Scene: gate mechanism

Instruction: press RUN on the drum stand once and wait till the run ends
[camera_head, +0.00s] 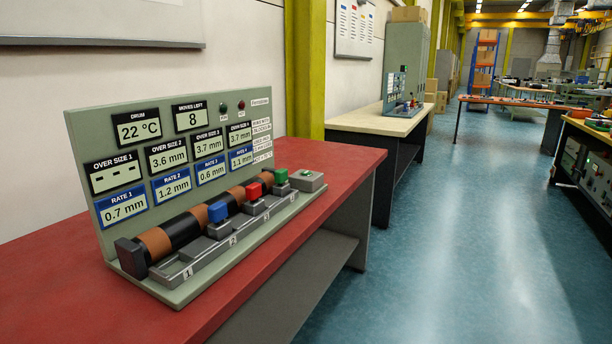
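The drum stand (85,140) is on the red table. Its displays read drum 22 °C, moves left 8, over size dashes, 3.6, 3.7 and 3.7 mm, rates 0.7, 1.2, 0.6 and 1.1 mm. A brown and black banded drum (185,232) lies along its front. Blue (217,212), red (253,191) and green (281,176) blocks stand along the numbered rail. A small grey box with a button (307,175) is at the right end; its label is too small to read. The green and red lamps (241,105) look dark. Neither gripper is in view.
The red table (310,155) has bare room in front of and left of the stand. A pale workbench (375,122) with another green panel stands behind. The blue floor aisle (450,230) is clear. Another bench (590,150) stands at the right edge.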

